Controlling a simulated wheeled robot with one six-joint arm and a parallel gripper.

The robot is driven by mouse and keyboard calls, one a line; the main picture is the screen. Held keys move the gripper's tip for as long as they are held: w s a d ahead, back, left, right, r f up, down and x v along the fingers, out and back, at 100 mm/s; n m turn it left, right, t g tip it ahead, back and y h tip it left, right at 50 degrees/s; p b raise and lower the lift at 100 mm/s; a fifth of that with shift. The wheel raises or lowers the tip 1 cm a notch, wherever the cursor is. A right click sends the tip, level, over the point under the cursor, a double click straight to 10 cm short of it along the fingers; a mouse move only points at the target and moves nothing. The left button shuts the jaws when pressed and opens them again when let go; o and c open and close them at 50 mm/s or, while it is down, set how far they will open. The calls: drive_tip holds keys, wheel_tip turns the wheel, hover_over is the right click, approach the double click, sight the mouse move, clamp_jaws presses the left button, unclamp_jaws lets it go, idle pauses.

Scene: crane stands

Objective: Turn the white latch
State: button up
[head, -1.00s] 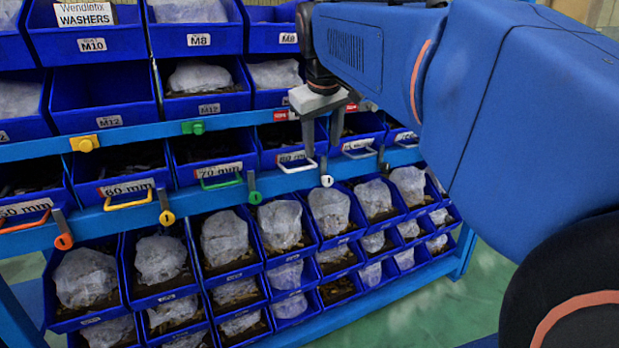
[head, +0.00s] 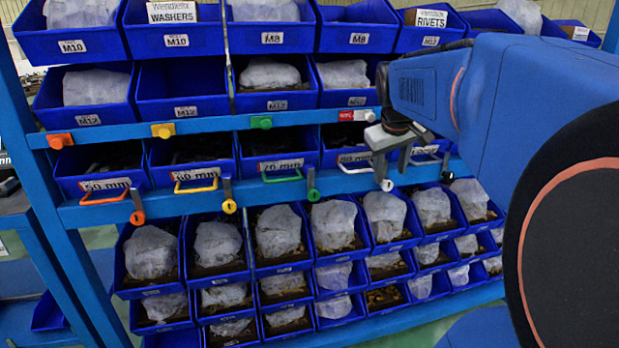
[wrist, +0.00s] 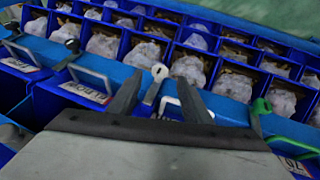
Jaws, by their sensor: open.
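The white latch (head: 387,185) is a short grey lever with a white round end. It hangs down from the blue rail, just right of a white drawer handle (head: 357,168). My gripper (head: 392,168) is open at the rail, its fingers just above the latch's white end in the head view. In the wrist view the latch (wrist: 160,72) stands between the two spread fingertips of my gripper (wrist: 160,84), apart from both as far as I can see. The fingers partly hide the lever in the head view.
Orange (head: 137,217), yellow (head: 229,206) and green (head: 313,194) latches hang along the same rail beside matching handles. Blue bins (head: 184,90) fill the rows above; tilted bins with bagged parts (head: 278,232) lie below. Coloured blocks, such as a green one (head: 261,122), sit on the upper rail.

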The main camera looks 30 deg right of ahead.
sight(388, 185)
drive_tip(key=shift+x, duration=2.7)
drive_tip(key=c, duration=1)
drive_tip(key=shift+c, duration=0.2)
